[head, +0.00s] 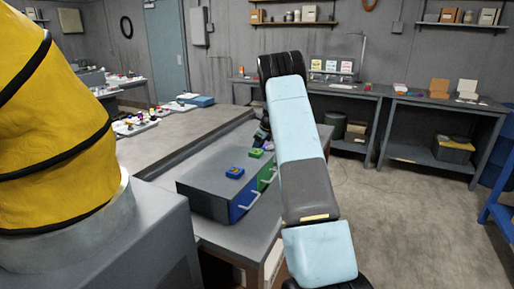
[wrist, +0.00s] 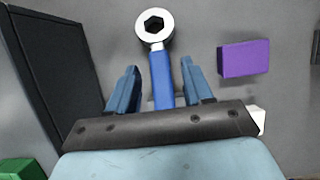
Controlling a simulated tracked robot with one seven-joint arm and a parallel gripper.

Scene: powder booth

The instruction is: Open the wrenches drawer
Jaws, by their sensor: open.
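A grey drawer cabinet (head: 215,180) sits on the bench. Its visible fronts are a blue drawer (head: 243,203) and a green drawer (head: 266,174), both with pale bar handles. Both look shut; I cannot read which one is for wrenches. My gripper (wrist: 160,85) is open in the wrist view, its two blue-grey fingers apart. A ring-ended wrench with a blue handle (wrist: 161,75) shows between and beyond the fingers; I cannot tell whether they touch it. In the head view my arm hides the cabinet's right end and most of the gripper.
A purple block (wrist: 243,58) lies right of the wrench, and a dark panel (wrist: 50,70) stands left. The long bench (head: 185,140) extends behind. Open floor (head: 400,215) lies to the right.

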